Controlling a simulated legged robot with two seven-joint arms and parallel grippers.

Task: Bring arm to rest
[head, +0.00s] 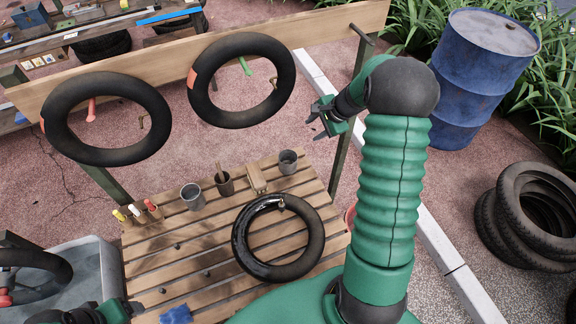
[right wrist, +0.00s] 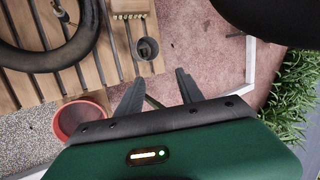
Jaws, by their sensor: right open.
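My right arm rises in green ribbed sections at the right of the head view and bends at a dark elbow. My right gripper (head: 321,119) is open and empty, held in the air to the right of the hanging black tubes. In the right wrist view its two dark fingers (right wrist: 158,86) stand apart with nothing between them. My left gripper (head: 85,314) shows only as a dark and green part at the lower left edge; its jaws cannot be made out.
Two black tubes (head: 68,136) hang on a wooden board (head: 140,66). A third tube (head: 314,222) lies on the slatted table (head: 190,232) with several cups. A grey basin (head: 107,262) is left. A blue barrel (head: 478,85) and stacked tires (head: 530,203) stand right.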

